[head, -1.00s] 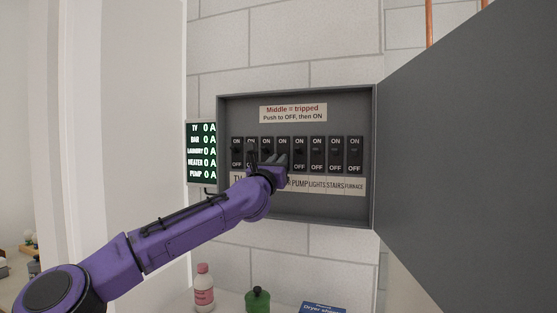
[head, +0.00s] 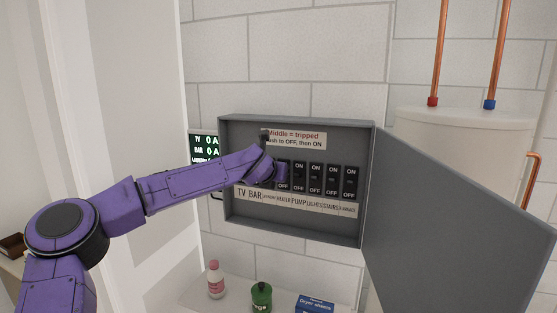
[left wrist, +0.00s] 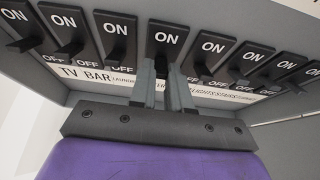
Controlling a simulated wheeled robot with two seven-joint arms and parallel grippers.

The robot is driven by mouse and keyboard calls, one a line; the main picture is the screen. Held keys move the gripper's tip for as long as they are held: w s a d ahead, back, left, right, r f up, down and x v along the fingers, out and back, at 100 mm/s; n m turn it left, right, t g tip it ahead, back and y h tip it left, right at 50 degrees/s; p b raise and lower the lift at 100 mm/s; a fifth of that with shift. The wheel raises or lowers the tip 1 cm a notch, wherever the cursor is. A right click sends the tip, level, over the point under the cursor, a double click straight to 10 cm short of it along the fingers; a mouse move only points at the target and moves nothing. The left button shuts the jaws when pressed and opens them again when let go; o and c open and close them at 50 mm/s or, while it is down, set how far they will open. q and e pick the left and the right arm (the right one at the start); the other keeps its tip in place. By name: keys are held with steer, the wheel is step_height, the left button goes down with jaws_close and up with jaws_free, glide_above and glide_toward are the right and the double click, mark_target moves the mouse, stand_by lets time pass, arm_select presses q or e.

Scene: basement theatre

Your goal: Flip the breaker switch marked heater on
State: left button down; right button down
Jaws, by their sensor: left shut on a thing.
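The grey breaker panel (head: 230,215) hangs open on the block wall. It has a row of black switches marked ON at the top and OFF at the bottom, with a label strip (head: 325,207) below. My left gripper (head: 280,171) is at the heater switch (head: 284,186), fourth from the left. In the left wrist view, my left gripper's two grey fingers (left wrist: 161,68) close around the lever of the heater switch (left wrist: 168,38). The fingers hide most of the lever, so I cannot tell its position. My right gripper is not in view.
The panel door (head: 455,225) stands open to the right. A lit amp display (head: 204,146) is at left, its lower rows hidden by my arm. Below stand a pink-capped bottle (head: 215,281), a green container (head: 261,297) and a blue box (head: 315,304). Neighbouring levers are close on both sides.

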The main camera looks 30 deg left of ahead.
arm_select(q)
steer(key=shift+w+r+g, duration=0.2)
steer(key=shift+r+g, duration=0.3)
steer(key=shift+g, duration=0.6)
steer(key=shift+a, duration=0.1)
steer(key=c, duration=1.1)
jaws_free()
steer(key=shift+w, duration=0.1)
steer(key=shift+b+v, duration=2.15)
steer(key=shift+v, duration=3.1)
steer(key=shift+a+r, duration=0.1)
